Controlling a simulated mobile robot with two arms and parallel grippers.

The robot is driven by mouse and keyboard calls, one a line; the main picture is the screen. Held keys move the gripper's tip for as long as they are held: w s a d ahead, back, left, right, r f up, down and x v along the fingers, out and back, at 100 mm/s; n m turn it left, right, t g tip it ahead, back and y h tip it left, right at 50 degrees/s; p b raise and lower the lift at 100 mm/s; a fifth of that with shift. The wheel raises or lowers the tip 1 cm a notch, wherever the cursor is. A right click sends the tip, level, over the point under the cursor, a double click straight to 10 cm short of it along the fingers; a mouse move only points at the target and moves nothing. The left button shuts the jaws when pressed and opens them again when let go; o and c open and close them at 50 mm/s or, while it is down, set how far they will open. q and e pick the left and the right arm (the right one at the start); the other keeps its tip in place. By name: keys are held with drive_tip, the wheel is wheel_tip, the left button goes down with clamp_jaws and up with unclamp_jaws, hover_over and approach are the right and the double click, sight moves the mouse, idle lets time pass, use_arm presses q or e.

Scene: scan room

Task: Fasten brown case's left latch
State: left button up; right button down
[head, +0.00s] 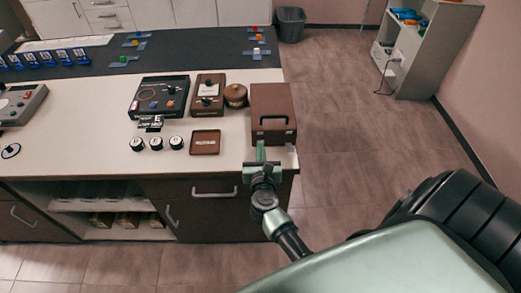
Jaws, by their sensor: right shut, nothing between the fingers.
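The brown case (272,103) lies closed on the right end of the light worktop, with its handle on the front side facing me. Its left latch is at the front left, where my gripper covers the area, so I cannot tell whether it is fastened. A small grey piece (291,148) shows below the case's front right corner. My right gripper (260,150) is shut and empty, its green fingertips at the front left of the case, at or very near its front face. Whether they touch it is unclear. My left gripper is not in view.
Left of the case stand a round brown pot (236,95), a brown box with a knob (207,94) and a black device (160,97). A brown tray (205,143) and several round black-and-white items sit nearer the front edge. Floor is open to the right.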

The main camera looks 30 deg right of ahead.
drive_tip(key=shift+w+d+r+p, duration=0.4)
drive_tip(key=shift+w+r+p, duration=0.15)
drive_tip(key=shift+w+r, duration=0.25)
drive_tip(key=shift+s, duration=0.1)
wheel_tip(320, 180, up, 20)
drive_tip(key=p, duration=0.5)
drive_tip(key=shift+p, duration=0.35)
drive_tip(key=shift+r, duration=0.1)
